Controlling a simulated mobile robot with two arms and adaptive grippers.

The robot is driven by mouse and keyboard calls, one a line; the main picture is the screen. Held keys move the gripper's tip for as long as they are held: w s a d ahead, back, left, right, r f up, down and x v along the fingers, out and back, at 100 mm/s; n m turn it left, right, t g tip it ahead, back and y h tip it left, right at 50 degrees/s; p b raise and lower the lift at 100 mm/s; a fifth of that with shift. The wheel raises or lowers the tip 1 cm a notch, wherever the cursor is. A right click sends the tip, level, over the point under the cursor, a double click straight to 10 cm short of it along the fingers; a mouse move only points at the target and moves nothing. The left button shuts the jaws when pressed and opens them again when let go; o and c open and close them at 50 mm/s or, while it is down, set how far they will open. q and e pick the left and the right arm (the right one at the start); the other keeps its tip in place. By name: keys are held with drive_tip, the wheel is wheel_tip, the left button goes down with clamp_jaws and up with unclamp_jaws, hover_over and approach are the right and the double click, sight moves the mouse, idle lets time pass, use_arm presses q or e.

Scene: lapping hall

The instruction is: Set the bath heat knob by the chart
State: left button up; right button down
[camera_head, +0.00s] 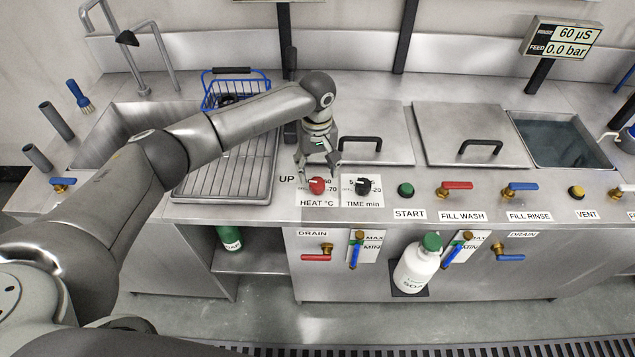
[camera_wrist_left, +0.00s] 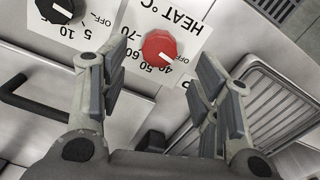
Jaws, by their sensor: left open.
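The red bath heat knob (camera_head: 317,185) sits on the front panel above the HEAT °C label, on a white dial plate. In the left wrist view the red knob (camera_wrist_left: 160,48) shows a white mark toward the lower right, on the low side of the scale near 40; the exact setting is hard to read. My left gripper (camera_head: 320,171) is open just above and behind the knob, its fingers apart. In the wrist view the fingers (camera_wrist_left: 155,78) stand either side below the knob, with nothing between them. No chart is readable in these frames. My right gripper is not in view.
A black TIME knob (camera_head: 362,186) sits right beside the heat knob. A green START button (camera_head: 405,190) and several levers follow to the right. A ribbed drainboard (camera_head: 225,172) lies left. A lid with a black handle (camera_head: 361,144) is behind the gripper. A display (camera_head: 563,41) reads 60 µS, 0.0 bar.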

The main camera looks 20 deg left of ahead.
sight(317, 183)
use_arm(q)
wheel_tip(317, 183, down, 7)
drive_tip(key=shift+r, duration=0.1)
idle(0.3)
drive_tip(key=c, duration=1)
drive_tip(key=shift+c, duration=0.2)
